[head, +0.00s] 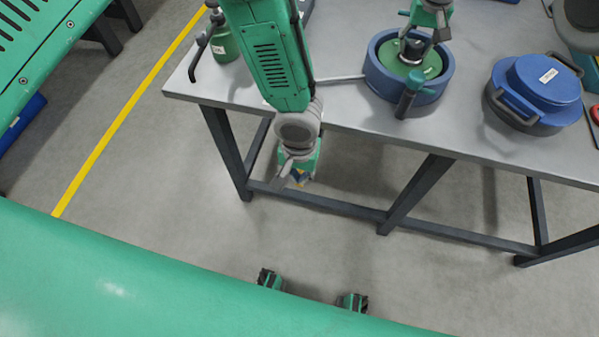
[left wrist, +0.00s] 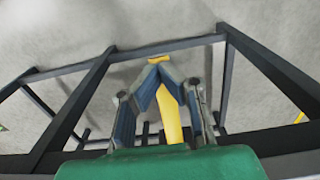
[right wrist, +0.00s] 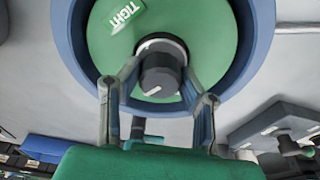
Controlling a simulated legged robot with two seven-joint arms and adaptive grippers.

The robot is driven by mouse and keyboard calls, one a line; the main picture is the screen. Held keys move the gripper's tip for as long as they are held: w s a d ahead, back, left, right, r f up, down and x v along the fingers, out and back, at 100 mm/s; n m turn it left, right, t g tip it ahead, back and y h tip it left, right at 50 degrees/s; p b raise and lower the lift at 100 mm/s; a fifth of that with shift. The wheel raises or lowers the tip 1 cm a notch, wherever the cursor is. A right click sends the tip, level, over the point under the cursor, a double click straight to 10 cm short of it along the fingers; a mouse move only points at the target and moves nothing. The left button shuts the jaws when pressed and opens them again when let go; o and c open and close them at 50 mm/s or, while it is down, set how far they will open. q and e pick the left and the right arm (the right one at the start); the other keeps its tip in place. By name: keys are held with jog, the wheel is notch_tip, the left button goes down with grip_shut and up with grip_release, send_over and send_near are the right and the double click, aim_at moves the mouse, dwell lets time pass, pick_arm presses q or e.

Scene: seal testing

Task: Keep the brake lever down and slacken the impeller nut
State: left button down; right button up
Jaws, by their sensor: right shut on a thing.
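The impeller nut (right wrist: 160,78) is a dark round knob with a white mark at the centre of a green disc (right wrist: 220,40) labelled TIGHT. The disc sits inside a blue round housing (head: 376,78) on the bench. My right gripper (head: 411,58) is over the disc, its fingers around the nut in the right wrist view (right wrist: 160,80). My left gripper (head: 300,178) hangs in front of the bench, below its top.
The grey bench (head: 340,112) has dark legs and a lower crossbar near my left gripper. A blue lidded pot (head: 541,88) stands right of the housing.

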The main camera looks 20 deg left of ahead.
jog(key=n, duration=0.6)
jog(key=shift+y, duration=0.4)
jog(key=n+g, duration=0.1)
jog(key=n, duration=0.4)
jog(key=shift+w+n+y, duration=0.1)
jog(key=shift+n+y, duration=0.2)
jog(key=o, duration=1.3)
jog(key=shift+o, duration=0.2)
jog(key=shift+r, duration=3.5)
pick_arm(q)
jog(key=shift+r, duration=3.55)
